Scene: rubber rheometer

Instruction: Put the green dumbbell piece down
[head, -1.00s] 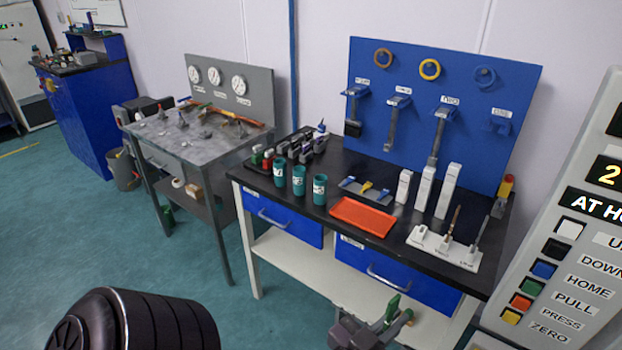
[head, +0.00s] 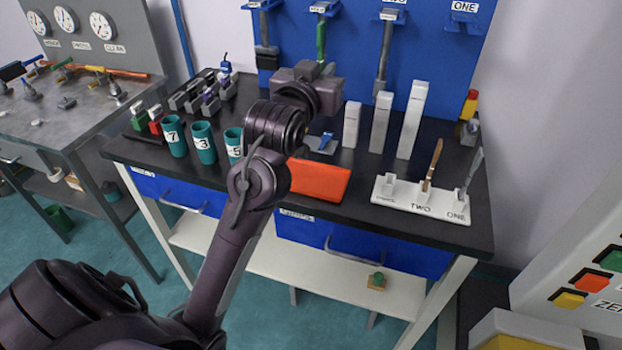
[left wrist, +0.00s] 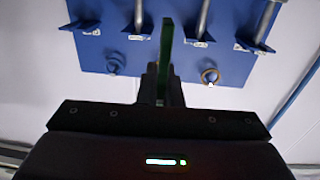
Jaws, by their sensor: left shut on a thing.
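My left gripper (head: 322,68) is shut on the green dumbbell piece (head: 321,42), a slim upright bar. It holds the piece above the black bench, in front of the blue board (head: 350,50). In the head view the piece's top lines up with the second bracket (head: 323,8); contact cannot be told. In the left wrist view the green piece (left wrist: 166,48) rises from between the fingers (left wrist: 162,80), with the board's brackets (left wrist: 197,38) behind it. Grey pieces hang from the first (head: 264,35) and third brackets. The bracket marked ONE (head: 465,15) looks empty. My right gripper is not in view.
Below the gripper stand teal cups (head: 203,142), an orange tray (head: 318,182) and white upright blocks (head: 382,122). A white holder (head: 410,200) with upright tools is at the right. The black bench top (head: 440,160) has bare patches. A control panel (head: 575,260) stands lower right.

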